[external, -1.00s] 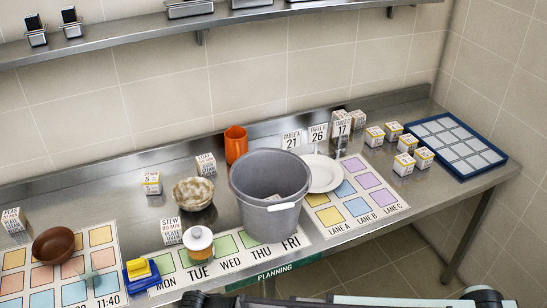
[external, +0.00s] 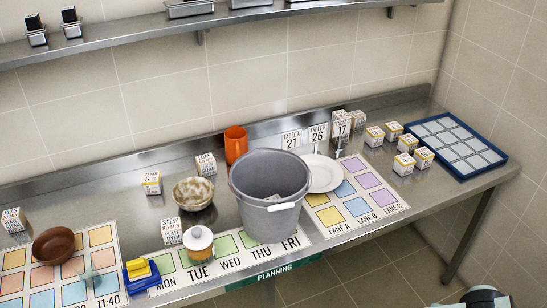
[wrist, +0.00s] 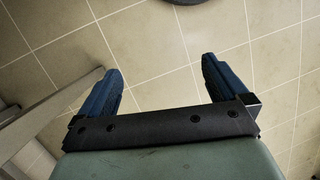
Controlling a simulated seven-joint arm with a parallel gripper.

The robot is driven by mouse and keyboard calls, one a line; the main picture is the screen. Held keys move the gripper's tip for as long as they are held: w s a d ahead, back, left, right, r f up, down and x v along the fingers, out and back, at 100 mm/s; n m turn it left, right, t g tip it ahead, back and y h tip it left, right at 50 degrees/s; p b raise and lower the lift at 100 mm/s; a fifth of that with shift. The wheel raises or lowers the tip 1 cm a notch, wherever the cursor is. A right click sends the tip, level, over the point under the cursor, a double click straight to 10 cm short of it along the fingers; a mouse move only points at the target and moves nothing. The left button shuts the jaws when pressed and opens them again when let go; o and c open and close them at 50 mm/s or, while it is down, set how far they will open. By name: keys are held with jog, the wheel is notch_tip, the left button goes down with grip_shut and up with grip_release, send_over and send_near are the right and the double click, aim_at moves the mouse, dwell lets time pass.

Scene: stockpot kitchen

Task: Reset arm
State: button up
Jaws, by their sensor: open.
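My gripper (wrist: 160,88) shows in the wrist view with its two blue fingers spread wide apart and nothing between them. It points down over the tiled floor, away from the counter. In the external view only a piece of my arm shows at the bottom right edge, and my gripper is out of that picture.
A steel counter (external: 115,200) runs along the wall. On it stand a grey pot (external: 262,200), an orange cup (external: 236,143), a white plate (external: 322,173), a brown bowl (external: 53,245), a blue tray (external: 490,165) and several small boxes.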

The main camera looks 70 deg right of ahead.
jog(key=s+d+f+m+g, duration=0.1)
jog(key=s+f+m, duration=0.2)
jog(key=s, duration=0.7)
jog(key=s+d+f+m+g, duration=0.1)
jog(key=s+d+f+m, duration=0.1)
jog(key=s, duration=0.8)
jog(key=shift+d+f+m+g, duration=0.15)
jog(key=shift+f+m+g, duration=0.15)
jog(key=shift+f+m, duration=0.6)
jog(key=shift+r, duration=0.15)
